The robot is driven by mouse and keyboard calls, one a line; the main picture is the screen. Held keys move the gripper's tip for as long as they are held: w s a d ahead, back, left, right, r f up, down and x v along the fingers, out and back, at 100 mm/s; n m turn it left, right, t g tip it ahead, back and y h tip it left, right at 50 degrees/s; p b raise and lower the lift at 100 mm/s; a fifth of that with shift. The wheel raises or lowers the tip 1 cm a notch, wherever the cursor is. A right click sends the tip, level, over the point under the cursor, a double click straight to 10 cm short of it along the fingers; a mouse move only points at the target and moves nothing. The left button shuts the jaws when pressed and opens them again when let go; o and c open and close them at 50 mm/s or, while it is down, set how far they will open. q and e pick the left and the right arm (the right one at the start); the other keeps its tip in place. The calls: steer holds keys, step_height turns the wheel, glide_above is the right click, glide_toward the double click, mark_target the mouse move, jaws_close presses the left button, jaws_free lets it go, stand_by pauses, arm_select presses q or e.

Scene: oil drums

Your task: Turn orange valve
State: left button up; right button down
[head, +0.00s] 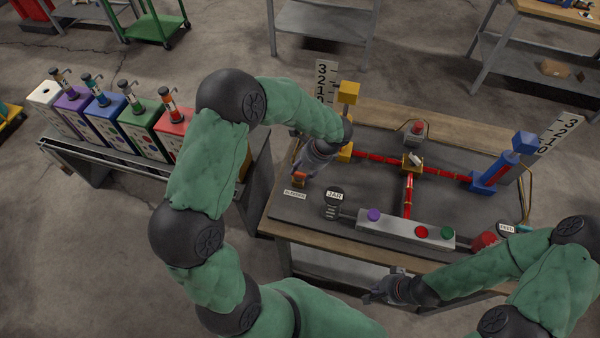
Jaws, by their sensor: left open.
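A small orange part (299,179), perhaps the orange valve, shows at the left edge of the dark bench panel, just above a white label. My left gripper (303,168) reaches down over it from the upper right and is open. The gripper and wrist partly cover the part, and I cannot tell whether the fingers touch it. A yellow-orange block (348,92) stands on a post just behind my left wrist. My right gripper (374,294) is low at the bench's front edge, apart from the panel controls; its finger opening is too small to tell.
Red pipes (445,172) meet at a yellow junction (412,162) mid-panel. A blue column (497,168) stands at right. A grey box (405,227) with purple, red and green buttons lies in front. Coloured canisters (105,115) line a bench at left.

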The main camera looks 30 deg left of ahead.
mark_target(299, 175)
arm_select(q)
steer(key=shift+x, duration=1.25)
steer(key=shift+c, duration=0.3)
jaws_close()
